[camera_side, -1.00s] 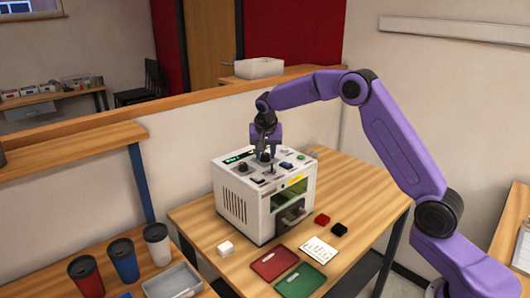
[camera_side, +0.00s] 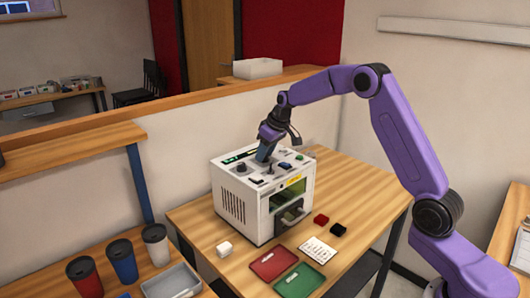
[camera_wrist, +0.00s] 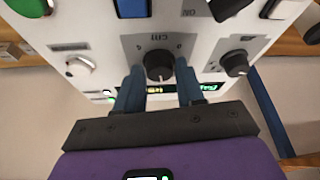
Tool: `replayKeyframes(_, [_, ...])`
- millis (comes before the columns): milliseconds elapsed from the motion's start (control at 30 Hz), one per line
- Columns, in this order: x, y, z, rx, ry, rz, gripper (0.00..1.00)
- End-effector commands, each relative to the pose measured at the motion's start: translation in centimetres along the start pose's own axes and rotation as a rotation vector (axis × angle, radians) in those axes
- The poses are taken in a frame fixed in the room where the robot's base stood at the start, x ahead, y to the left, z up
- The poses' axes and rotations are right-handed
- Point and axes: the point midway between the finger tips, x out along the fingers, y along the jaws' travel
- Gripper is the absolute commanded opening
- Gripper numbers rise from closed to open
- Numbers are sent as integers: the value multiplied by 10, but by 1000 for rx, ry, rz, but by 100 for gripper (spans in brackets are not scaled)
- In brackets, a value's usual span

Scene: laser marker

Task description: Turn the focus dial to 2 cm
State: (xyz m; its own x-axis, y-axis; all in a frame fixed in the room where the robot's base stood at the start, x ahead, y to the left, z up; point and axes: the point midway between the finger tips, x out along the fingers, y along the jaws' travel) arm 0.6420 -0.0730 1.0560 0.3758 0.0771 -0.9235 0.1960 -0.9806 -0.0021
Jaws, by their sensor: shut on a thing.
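The laser marker (camera_side: 232,205) is a white box on the wooden table. Its control panel is on top. The focus dial (camera_wrist: 158,66) is a round black knob with a "cm" scale around it in the wrist view. My gripper (camera_wrist: 159,72) has one blue finger on each side of this dial and is shut on it. In the side view my gripper (camera_side: 264,152) comes down on the top panel and hides most of the dial. The dial's pointer reading is too small to make out.
Another black knob (camera_wrist: 235,63) and a metallic knob (camera_wrist: 80,65) flank the dial. A blue switch (camera_wrist: 132,8) and a green button (camera_wrist: 30,6) are nearby. A red tray (camera_side: 273,264), green tray (camera_side: 300,281) and printed card (camera_side: 318,250) lie before the machine.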

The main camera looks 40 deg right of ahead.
Motion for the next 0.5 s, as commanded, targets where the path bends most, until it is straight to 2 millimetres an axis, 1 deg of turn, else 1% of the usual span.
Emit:
replayKeyframes(200, [0, 2, -1, -184, 3, -76, 8])
replayKeyframes(500, [0, 3, -2, -396, 2, -162, 8])
